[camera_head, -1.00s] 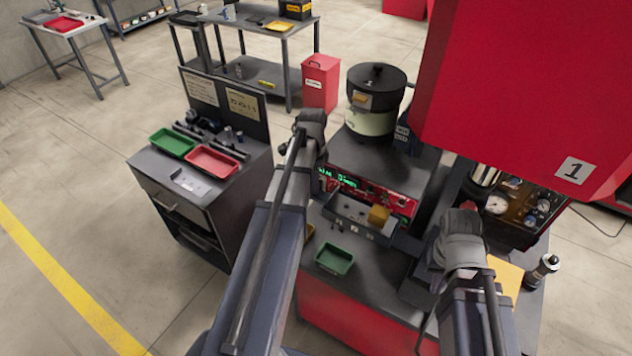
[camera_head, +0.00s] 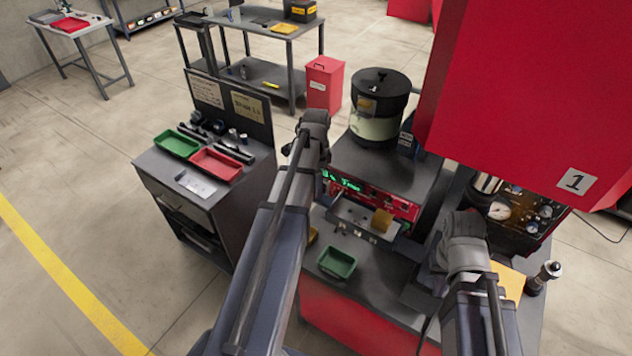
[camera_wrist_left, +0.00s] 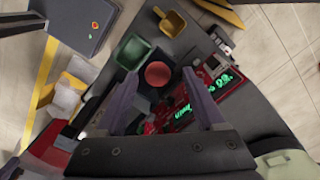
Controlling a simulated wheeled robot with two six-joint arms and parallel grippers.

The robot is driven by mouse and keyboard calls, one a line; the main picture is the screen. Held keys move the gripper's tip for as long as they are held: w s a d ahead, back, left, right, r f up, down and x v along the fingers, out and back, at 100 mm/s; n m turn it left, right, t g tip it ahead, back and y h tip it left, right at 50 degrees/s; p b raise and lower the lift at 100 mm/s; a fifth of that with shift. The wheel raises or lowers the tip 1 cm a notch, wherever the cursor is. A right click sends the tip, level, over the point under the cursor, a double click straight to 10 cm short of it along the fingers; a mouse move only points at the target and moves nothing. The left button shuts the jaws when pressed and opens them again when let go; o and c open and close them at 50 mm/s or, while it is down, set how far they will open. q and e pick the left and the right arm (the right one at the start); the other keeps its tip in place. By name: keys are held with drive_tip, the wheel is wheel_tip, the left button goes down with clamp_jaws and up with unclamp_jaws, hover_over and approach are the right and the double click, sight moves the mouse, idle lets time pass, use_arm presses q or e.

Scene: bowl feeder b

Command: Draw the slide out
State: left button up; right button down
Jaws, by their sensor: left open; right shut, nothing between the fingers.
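I cannot tell for sure which part is the slide. In the left wrist view my left gripper (camera_wrist_left: 160,74) is open and empty, with a round red thing (camera_wrist_left: 157,73) showing beyond the fingertips. My right gripper (camera_head: 438,256) is shut and empty at the bench's right part, partly hidden by its wrist.
A green tray (camera_head: 337,263) lies on the bench front. The bowl feeder (camera_head: 378,105) stands behind the panel. A large red housing (camera_head: 540,90) overhangs the right. A grey cabinet (camera_head: 160,190) with red and green trays stands left, with open floor between.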

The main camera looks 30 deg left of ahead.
use_arm(q)
wheel_tip(320, 180, up, 7)
drive_tip(key=p, duration=0.6)
drive_tip(key=shift+f, duration=0.1)
drive_tip(key=shift+f, duration=0.1)
drive_tip(key=shift+s+d, duration=0.1)
drive_tip(key=shift+d, duration=0.2)
drive_tip(key=s+d+n, duration=0.5)
drive_tip(key=d, duration=0.4)
drive_tip(key=s+d+n, duration=0.4)
drive_tip(key=d, duration=0.5)
drive_tip(key=s+d+f+m+b, duration=0.1)
drive_tip(key=s+d+f+b, duration=0.1)
drive_tip(key=f+b, duration=0.5)
drive_tip(key=s+d+f+m+b, duration=0.1)
drive_tip(key=d+f+b, duration=0.4)
drive_tip(key=f+b, duration=0.3)
drive_tip(key=s+d+f+m+y+b, duration=0.1)
drive_tip(key=d+f+b, duration=0.3)
drive_tip(key=f+b, duration=0.4)
drive_tip(key=shift+s, duration=0.85)
